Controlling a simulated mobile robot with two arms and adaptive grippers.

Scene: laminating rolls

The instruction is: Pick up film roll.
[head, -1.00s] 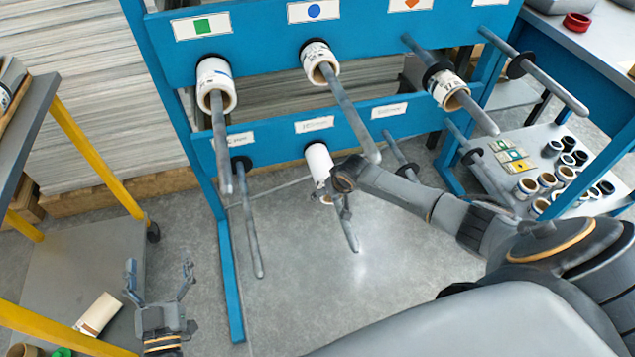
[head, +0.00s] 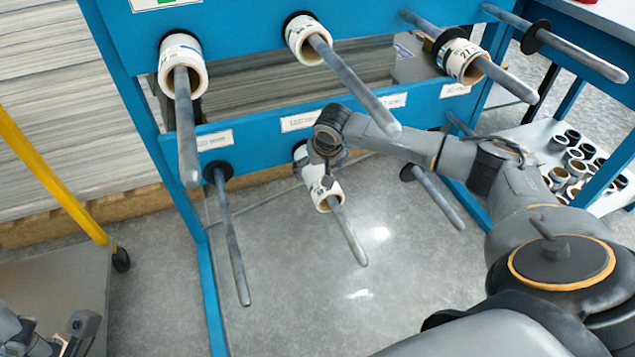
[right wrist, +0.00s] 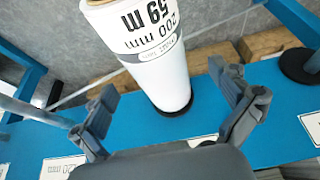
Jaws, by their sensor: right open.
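The white film roll (head: 329,194) hangs on the middle peg of the rack's lower row. In the right wrist view the roll (right wrist: 158,55) shows black upside-down print reading "59 m" and "200 mm". My right gripper (head: 323,172) is at this roll, and my arm hides part of it in the head view. In the right wrist view its two fingers stand apart, one on each side of the roll, with visible gaps. My left gripper (head: 78,336) is only partly in view at the lower left corner of the head view.
Three more rolls hang on the upper pegs: left (head: 183,62), middle (head: 303,37) and right (head: 461,60). Long grey pegs stick out towards me around my right arm. A low shelf with several small rolls (head: 571,158) is at the right. The floor below is clear.

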